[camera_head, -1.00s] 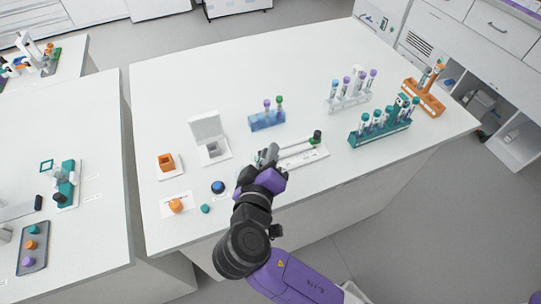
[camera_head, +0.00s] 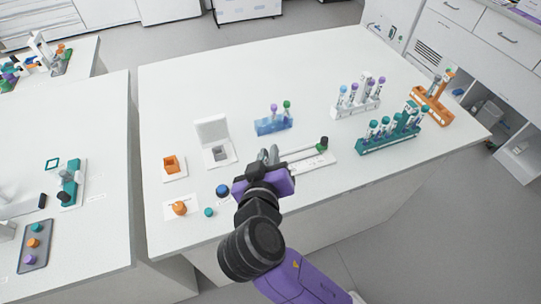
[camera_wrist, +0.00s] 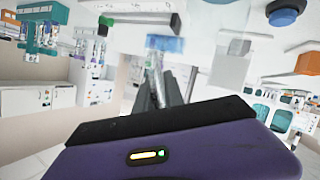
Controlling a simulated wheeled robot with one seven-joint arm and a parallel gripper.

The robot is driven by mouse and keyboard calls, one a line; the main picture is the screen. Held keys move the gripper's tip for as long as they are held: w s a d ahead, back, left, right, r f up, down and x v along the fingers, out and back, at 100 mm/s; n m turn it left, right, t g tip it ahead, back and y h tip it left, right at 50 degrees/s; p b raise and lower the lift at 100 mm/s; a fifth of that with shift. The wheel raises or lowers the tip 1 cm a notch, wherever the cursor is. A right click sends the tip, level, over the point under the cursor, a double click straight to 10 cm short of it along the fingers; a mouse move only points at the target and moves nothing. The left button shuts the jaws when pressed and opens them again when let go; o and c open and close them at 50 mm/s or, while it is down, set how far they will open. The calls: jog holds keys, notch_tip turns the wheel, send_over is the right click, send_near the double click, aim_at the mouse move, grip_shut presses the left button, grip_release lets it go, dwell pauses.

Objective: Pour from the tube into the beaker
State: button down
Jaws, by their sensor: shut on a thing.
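My gripper (camera_head: 269,157) is over the near part of the white table, left of the long white track (camera_head: 310,161). In the wrist view its dark fingers (camera_wrist: 163,88) are shut on a slim clear tube (camera_wrist: 157,80). The tube's contents are too small to make out. In the head view the tube can hardly be told from the fingers. I cannot clearly make out a beaker in either view. A white lidded box with a grey square recess (camera_head: 219,153) stands left of my gripper, apart from it.
A blue rack (camera_head: 273,126) stands behind my gripper. A clear rack (camera_head: 357,107), a teal rack (camera_head: 390,140) and an orange rack (camera_head: 432,103) stand at right. An orange square holder (camera_head: 173,165), a blue round cap (camera_head: 222,191) and an orange piece (camera_head: 179,208) lie at left.

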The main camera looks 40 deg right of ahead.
jog(key=s+d+m+y+b, duration=0.1)
jog(key=d+m+t+y+b, duration=0.1)
jog(key=m+b, duration=0.1)
jog(key=shift+s+d, duration=0.25)
jog(key=shift+s, duration=0.1)
dwell(0.3)
